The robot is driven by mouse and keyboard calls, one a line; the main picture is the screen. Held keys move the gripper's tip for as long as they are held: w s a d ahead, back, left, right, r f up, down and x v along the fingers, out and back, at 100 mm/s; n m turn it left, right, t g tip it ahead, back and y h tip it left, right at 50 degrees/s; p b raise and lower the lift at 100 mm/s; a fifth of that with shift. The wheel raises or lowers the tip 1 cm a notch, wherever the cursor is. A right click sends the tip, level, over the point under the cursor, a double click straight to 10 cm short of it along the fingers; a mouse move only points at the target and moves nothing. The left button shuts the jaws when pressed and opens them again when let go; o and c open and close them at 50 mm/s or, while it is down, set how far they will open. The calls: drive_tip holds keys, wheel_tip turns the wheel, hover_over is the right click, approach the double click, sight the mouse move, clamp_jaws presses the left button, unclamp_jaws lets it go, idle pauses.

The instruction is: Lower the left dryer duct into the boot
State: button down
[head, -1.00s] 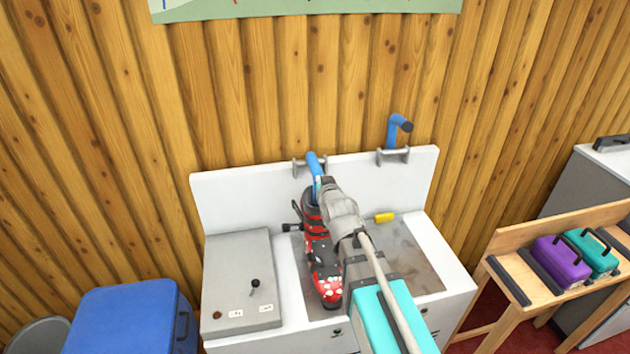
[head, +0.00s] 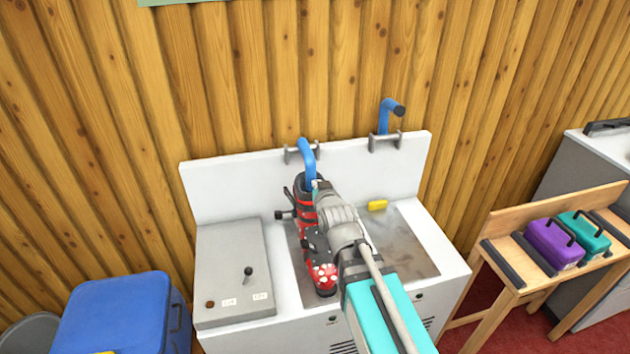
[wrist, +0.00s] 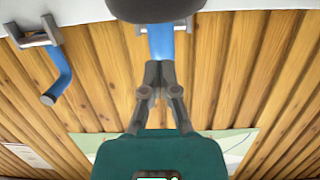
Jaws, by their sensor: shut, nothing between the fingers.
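The left dryer duct (head: 307,152) is a blue bent tube on a bracket at the white back panel. Its end points down at the top of the red and black boot (head: 323,273), which stands upright below. Whether the end is inside the boot is hard to tell, as my gripper (head: 317,186) partly covers it. My gripper is shut and empty, close beside the duct and boot top. In the wrist view my fingertips (wrist: 160,68) are together just by the blue duct (wrist: 160,42). A dark rounded shape at that view's top edge is cut off.
The right dryer duct (head: 386,115) points up from its bracket. A yellow item (head: 377,205) lies on the metal basin (head: 400,240). A wooden bench (head: 520,270) with purple and teal cases is at right.

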drive_tip(key=s, duration=0.1)
drive_tip(key=s+f+b, duration=0.1)
drive_tip(key=s+d, duration=0.1)
drive_tip(key=shift+s+f, duration=0.2)
drive_tip(key=shift+f, duration=0.2)
drive_tip(key=s+d+f+m+g+h+p, duration=0.25)
drive_tip(key=d+f+g, duration=0.45)
drive_tip(key=d, duration=0.4)
drive_tip(key=s+d+f+g+h+p, duration=0.2)
drive_tip(key=s+d+f+g, duration=0.1)
drive_tip(key=s+d+g, duration=0.5)
drive_tip(key=s+d+m, duration=0.1)
drive_tip(key=s+d, duration=0.1)
drive_tip(key=s, duration=0.2)
drive_tip(key=shift+s, duration=0.3)
